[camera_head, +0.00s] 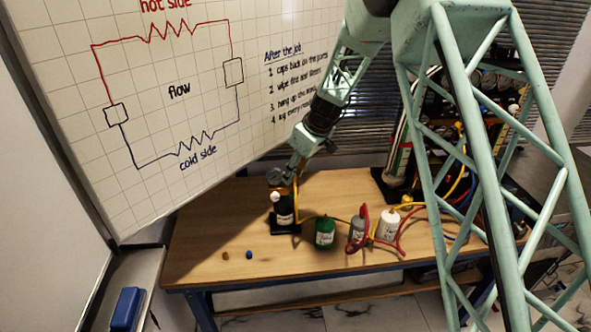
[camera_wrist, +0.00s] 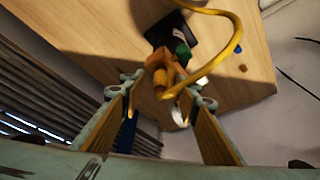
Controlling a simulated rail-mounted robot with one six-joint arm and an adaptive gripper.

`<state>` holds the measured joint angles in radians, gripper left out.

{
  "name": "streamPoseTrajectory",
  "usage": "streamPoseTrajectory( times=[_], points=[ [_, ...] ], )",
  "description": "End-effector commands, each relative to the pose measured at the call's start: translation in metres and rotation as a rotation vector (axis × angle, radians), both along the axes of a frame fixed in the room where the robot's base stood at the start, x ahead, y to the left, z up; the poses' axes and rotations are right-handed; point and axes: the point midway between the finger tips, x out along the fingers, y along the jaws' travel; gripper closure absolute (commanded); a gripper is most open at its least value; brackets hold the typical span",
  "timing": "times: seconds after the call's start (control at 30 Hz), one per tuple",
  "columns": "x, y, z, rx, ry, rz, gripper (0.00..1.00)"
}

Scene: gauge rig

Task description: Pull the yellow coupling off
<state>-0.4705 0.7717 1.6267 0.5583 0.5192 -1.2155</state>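The yellow coupling (camera_wrist: 161,84) shows in the wrist view with a yellow hose (camera_wrist: 238,30) looping nearby. It sits in front of an orange-brown fitting and a green part (camera_wrist: 183,51), over a black base (camera_wrist: 172,38). My gripper (camera_wrist: 164,91) is open, one finger on each side of the coupling, with a visible gap to each. I cannot tell how deep the fingertips are around it. In the head view my gripper (camera_head: 281,176) is just above the black post (camera_head: 284,210), and hides most of the coupling there.
A green bottle (camera_head: 324,232), a grey bottle (camera_head: 357,230) and a white bottle (camera_head: 389,226) stand right of the post, with red and yellow hoses among them. Orange (camera_head: 225,256) and blue (camera_head: 249,254) caps lie on the wooden bench (camera_head: 205,225). A whiteboard (camera_head: 190,100) is at left.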

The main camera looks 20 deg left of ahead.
Motion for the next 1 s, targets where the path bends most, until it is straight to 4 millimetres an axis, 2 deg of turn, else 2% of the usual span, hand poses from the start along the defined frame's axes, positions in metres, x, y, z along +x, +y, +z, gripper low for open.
streamPoseTrajectory(
  times=[0.2,0.5,0.8,0.83,0.87,1.0],
  points=[
    [0.0008,0.0027,-0.0074,-0.001,0.0,0.0,0.71],
    [0.001,0.003,-0.0077,0.0,0.0,0.0,0.71],
    [0.001,0.0029,-0.0075,0.0,0.0,0.0,0.97],
    [0.001,0.0029,-0.0075,0.0,0.0,0.0,0.98],
    [0.001,0.0029,-0.0075,0.0,0.0,0.0,0.89],
    [0.0011,0.0031,-0.0073,0.0,0.0,0.0,1.0]
  ],
)
